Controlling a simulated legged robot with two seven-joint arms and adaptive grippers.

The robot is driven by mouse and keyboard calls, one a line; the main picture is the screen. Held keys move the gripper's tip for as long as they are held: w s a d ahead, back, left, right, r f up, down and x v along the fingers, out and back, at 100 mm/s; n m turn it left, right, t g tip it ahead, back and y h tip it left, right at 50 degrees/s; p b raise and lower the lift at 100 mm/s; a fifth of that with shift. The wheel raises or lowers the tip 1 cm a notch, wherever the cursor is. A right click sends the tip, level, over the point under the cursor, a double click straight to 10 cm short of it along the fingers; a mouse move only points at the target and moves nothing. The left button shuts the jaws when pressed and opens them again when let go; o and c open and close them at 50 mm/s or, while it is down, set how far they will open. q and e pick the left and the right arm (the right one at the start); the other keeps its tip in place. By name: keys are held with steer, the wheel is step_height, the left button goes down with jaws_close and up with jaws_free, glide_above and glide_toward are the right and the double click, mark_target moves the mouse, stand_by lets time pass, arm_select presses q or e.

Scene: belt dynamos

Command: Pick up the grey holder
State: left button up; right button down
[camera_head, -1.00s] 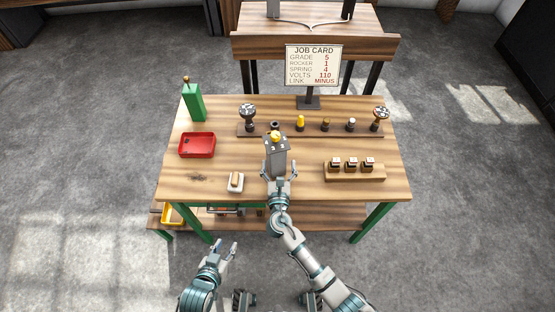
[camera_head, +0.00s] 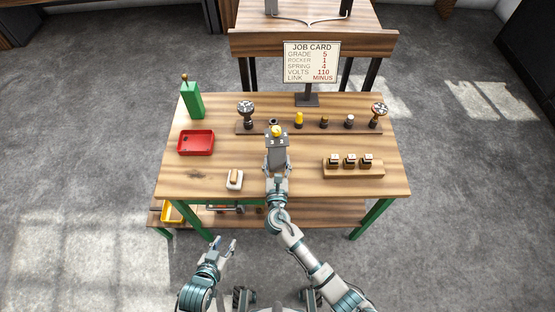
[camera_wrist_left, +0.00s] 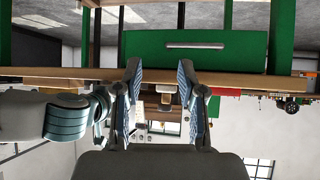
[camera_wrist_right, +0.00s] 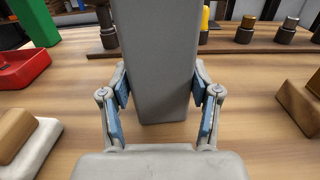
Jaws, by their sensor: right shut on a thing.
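The grey holder (camera_head: 277,155) is an upright grey block with a sloped, numbered top and a yellow knob on it. It stands near the middle of the table. In the right wrist view the holder (camera_wrist_right: 157,60) fills the centre, between the fingers. My right gripper (camera_head: 278,168) is shut on the holder from the near side; its pads (camera_wrist_right: 166,95) touch both sides. The holder's base appears at the tabletop; I cannot tell whether it is lifted. My left gripper (camera_head: 226,248) is open and empty in front of the table, also seen in the left wrist view (camera_wrist_left: 162,75).
A dark rack (camera_head: 310,128) with several knobs and posts lies behind the holder. A red tray (camera_head: 196,143) and green post (camera_head: 193,100) stand left. A white block (camera_head: 234,180) lies front left. A wooden stand (camera_head: 353,171) with 3 small blocks is right. The job card (camera_head: 311,63) stands behind.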

mark_target(275, 158)
steer(key=shift+a+r, duration=0.15)
steer(key=r+p, duration=0.1)
steer(key=r, duration=0.1)
steer(key=shift+a+r+p, duration=0.35)
steer(key=shift+a, duration=0.05)
steer(key=shift+s+d+r+p, duration=0.25)
steer(key=shift+s+r+p, duration=0.2)
steer(key=shift+s, duration=0.15)
arm_select(q)
steer(key=s+a+f+g+y+p, duration=0.1)
steer(key=s+a+f+g, duration=0.1)
steer(key=s, duration=0.4)
steer(key=s+a+f+g+y+p, duration=0.1)
steer(key=s+a+f+g, duration=0.1)
steer(key=s+f+g, duration=0.2)
steer(key=shift+s+a+f+g, duration=0.25)
steer(key=shift+s+a+g, duration=0.15)
steer(key=shift+s+g, duration=0.7)
arm_select(e)
steer(key=s+r, duration=0.1)
steer(key=s, duration=1.4)
steer(key=shift+w+r, duration=0.1)
arm_select(q)
steer(key=shift+a+r+p, duration=0.1)
steer(key=shift+p, duration=0.2)
arm_select(e)
steer(key=shift+m+h, duration=0.3)
steer(key=shift+h, duration=0.2)
